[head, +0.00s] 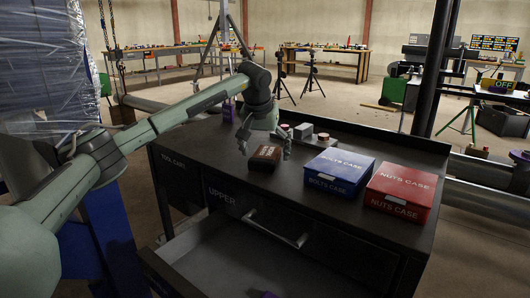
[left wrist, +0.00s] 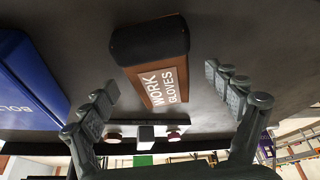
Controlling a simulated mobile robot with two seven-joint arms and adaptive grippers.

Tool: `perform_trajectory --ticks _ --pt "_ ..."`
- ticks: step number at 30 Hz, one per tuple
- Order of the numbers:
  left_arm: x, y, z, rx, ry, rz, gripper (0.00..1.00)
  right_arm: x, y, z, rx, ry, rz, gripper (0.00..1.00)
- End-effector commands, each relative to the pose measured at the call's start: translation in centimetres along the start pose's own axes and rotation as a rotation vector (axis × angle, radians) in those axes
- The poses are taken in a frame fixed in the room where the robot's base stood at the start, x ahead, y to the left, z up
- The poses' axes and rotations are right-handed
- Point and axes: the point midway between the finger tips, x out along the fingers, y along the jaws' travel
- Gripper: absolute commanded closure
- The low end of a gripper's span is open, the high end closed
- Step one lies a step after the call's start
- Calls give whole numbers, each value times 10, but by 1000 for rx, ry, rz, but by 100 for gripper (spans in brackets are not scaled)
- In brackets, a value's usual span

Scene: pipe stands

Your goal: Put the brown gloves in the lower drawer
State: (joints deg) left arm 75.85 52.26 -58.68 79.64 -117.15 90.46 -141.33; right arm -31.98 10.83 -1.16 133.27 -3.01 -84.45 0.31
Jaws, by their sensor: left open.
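The brown gloves are a small brown and black pack (head: 265,158) marked "WORK GLOVES", lying on the dark bench top; it also fills the upper middle of the left wrist view (left wrist: 165,78). My left gripper (head: 265,149) is open above the pack, with nothing held. In the left wrist view its fingers (left wrist: 160,86) are spread to either side of the pack's labelled end. A drawer (head: 230,262) is pulled out below the front panel marked "UPPER" and its inside looks mostly bare. Its near end is cut off by the frame. My right gripper is not in view.
A blue bolts case (head: 338,174) and a red nuts case (head: 399,189) stand right of the pack. Small grey and red items (head: 303,132) sit behind it. A handle (head: 276,230) sticks out over the open drawer.

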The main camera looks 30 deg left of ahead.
Motion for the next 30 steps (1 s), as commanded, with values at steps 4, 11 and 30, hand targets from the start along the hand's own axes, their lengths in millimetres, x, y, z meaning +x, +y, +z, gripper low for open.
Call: perform_trajectory --ticks 4,11,30 --pt "-2 0 0 0 0 0 11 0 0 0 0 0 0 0" --pt "-13 0 0 1 1 1 11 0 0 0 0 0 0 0" --pt "-45 0 -1 0 2 1 11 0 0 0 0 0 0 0"
